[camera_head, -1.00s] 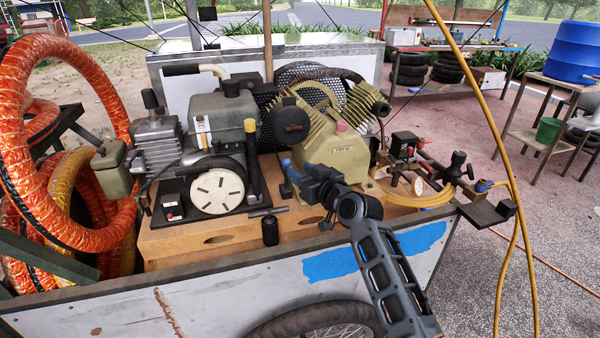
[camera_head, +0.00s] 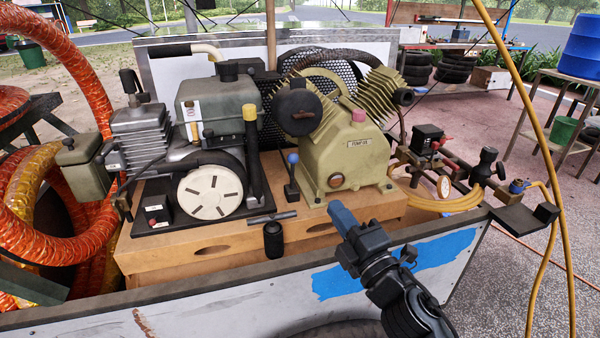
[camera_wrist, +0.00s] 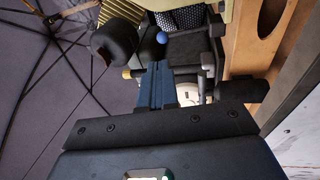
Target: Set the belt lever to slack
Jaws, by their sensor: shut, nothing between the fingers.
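The belt lever (camera_head: 293,180) is a short black stick with a blue ball knob, on the wooden deck between the engine and the green pump. It stands nearly upright in the head view. Its blue knob also shows in the wrist view (camera_wrist: 162,37), just beyond my fingertips. My gripper (camera_head: 342,214) has blue fingers pressed together and empty. It is to the right of and below the lever in the head view, apart from it, over the cart's front edge. In the wrist view the closed fingers (camera_wrist: 156,68) point toward the knob. No slack marking is legible.
The engine (camera_head: 215,130) with its white round cover is left of the lever, and the pump (camera_head: 350,150) is right. A black cylinder (camera_head: 273,240) and a T-handle (camera_head: 272,217) are in front. The cart's front wall (camera_head: 220,305) runs below. Yellow hoses hang at right.

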